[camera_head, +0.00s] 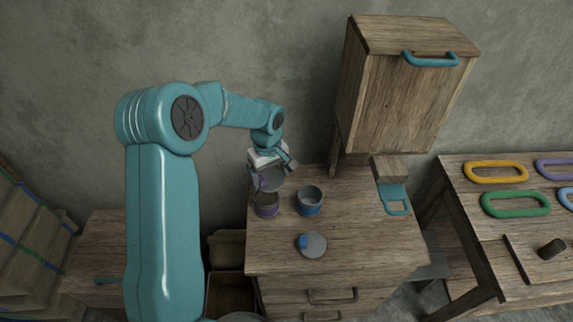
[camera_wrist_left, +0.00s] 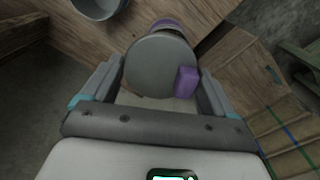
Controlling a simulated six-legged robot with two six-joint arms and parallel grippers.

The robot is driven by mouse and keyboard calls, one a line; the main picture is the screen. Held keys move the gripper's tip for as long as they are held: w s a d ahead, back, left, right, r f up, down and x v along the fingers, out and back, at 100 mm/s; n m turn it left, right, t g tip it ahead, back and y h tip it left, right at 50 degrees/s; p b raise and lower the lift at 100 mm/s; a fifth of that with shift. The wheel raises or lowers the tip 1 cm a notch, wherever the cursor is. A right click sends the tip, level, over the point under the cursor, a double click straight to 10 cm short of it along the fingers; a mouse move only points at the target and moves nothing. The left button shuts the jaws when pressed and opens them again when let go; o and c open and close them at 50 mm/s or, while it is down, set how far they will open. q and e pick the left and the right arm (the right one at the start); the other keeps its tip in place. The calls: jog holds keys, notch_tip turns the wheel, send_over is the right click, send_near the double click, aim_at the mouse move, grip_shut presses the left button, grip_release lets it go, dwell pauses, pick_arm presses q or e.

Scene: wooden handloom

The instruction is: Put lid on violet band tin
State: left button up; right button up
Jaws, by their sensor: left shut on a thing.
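My left gripper (camera_head: 279,165) is shut on a round grey lid (camera_head: 271,181) with a violet block on it. The lid is tilted in the head view and hangs just above and behind the violet band tin (camera_head: 267,207), which stands open near the cabinet top's left edge. In the left wrist view the lid (camera_wrist_left: 156,62) fills the space between the fingers. Its violet block (camera_wrist_left: 187,82) sits beside the right finger. The tin is mostly hidden behind the lid there; a violet edge (camera_wrist_left: 170,22) shows past it. My right gripper is not in view.
A blue band tin (camera_head: 310,203) stands open just right of the violet one. A grey lid with a blue block (camera_head: 313,245) lies in front. A tall wooden box (camera_head: 403,95) stands at the back. The right table (camera_head: 480,225) holds coloured rings.

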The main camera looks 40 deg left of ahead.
aim_at(266, 188)
pick_arm(q)
jog(key=shift+s+a, duration=0.4)
jog(key=shift+s, duration=0.05)
jog(key=shift+s+a+f, duration=0.15)
jog(key=shift+a+f, duration=0.05)
jog(key=shift+f, duration=0.25)
notch_tip(266, 188, down, 4)
jog(key=b, duration=0.3)
jog(key=shift+f, duration=0.15)
jog(key=shift+d+f+b, duration=0.15)
jog(key=shift+f+b, duration=0.2)
jog(key=shift+f, duration=0.05)
jog(key=shift+f+b, duration=0.45)
jog(key=shift+b, duration=0.65)
dwell(0.4)
